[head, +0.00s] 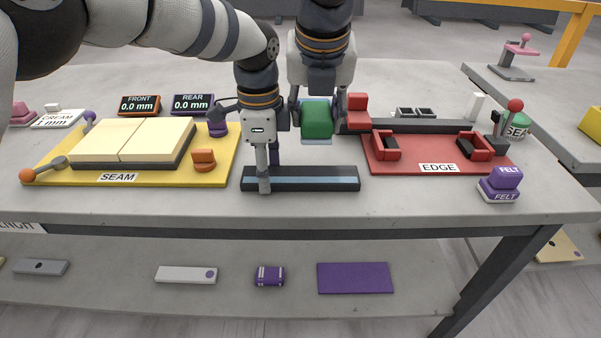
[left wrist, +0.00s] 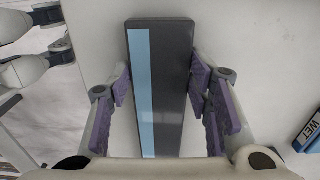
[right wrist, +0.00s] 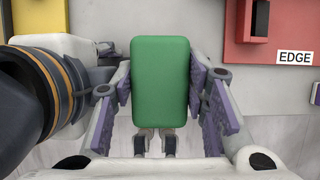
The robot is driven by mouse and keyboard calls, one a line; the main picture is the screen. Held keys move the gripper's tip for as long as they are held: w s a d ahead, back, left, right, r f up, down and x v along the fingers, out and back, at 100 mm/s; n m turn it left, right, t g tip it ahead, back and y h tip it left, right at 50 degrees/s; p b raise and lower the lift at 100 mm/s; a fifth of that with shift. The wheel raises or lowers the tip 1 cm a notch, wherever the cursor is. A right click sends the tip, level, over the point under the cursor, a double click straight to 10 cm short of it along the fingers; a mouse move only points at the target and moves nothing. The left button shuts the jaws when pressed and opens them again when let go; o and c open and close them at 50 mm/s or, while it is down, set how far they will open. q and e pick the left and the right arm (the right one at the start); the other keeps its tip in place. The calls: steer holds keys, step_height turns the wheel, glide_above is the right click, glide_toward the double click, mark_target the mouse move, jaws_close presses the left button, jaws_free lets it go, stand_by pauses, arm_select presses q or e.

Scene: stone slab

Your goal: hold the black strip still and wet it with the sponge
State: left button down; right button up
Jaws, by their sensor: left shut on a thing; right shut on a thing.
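The black strip (head: 315,184) lies flat on the stone slab near its front edge, with a light blue band along its length. It also shows in the left wrist view (left wrist: 173,90). My left gripper (head: 264,188) points down and is shut on the strip near its left end, with one finger on each long side. My right gripper (head: 317,120) is shut on the green sponge (head: 317,118), which also fills the middle of the right wrist view (right wrist: 160,80). The sponge is held above the slab, behind the strip and apart from it.
A yellow SEAM fixture (head: 215,172) with two cream slabs stands left. A red EDGE fixture (head: 400,165) stands right, near a purple FELT block (head: 506,178). FRONT (head: 139,105) and REAR (head: 192,103) displays read 0.0 mm. A blue WET label (left wrist: 308,132) shows in the left wrist view.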

steer(key=shift+s+f, duration=0.1)
steer(key=shift+f, duration=0.1)
steer(key=f, duration=0.7)
steer(key=shift+s+a+f, duration=0.1)
steer(key=shift+a, duration=0.1)
steer(key=shift+d, duration=0.25)
stand_by(0.3)
